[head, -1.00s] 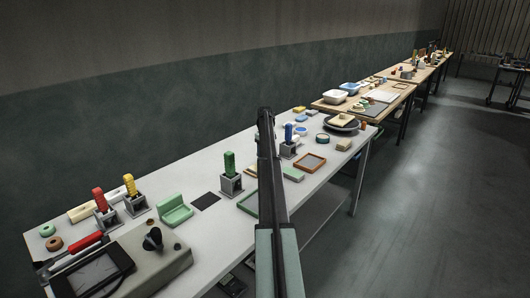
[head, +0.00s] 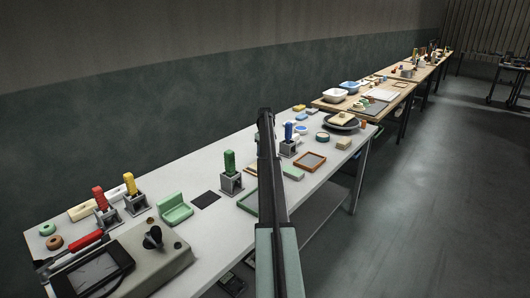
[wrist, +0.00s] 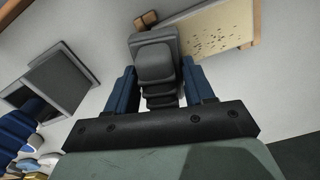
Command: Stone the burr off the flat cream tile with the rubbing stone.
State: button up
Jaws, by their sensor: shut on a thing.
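My gripper (wrist: 158,80) shows in the wrist view, its two blue fingers shut on a dark grey, stepped block (wrist: 156,62), which looks like the rubbing stone. Beyond it at the upper right lies a flat cream piece (wrist: 212,30) with dark specks, which looks like the tile. The held block overlaps its near left end in the picture; I cannot tell whether they touch. Brown strips edge the cream piece. In the head view my arm crosses the middle of the bench and hides the gripper and the held block.
A grey holder (wrist: 62,82) stands left of my gripper in the wrist view. On the grey bench (head: 335,190) in the head view are a blue-handled tool (head: 288,131), a green-handled tool (head: 229,162), a brown-framed tray (head: 310,162) and a green stepped block (head: 175,209). Several small pieces lie near the far end.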

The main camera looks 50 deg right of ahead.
jog(key=shift+f, duration=0.25)
dwell(0.4)
jog(key=shift+a, duration=0.1)
jog(key=shift+a, duration=2.9)
jog(key=shift+a, duration=3.05)
jog(key=shift+d, duration=0.15)
jog(key=shift+d, duration=2.95)
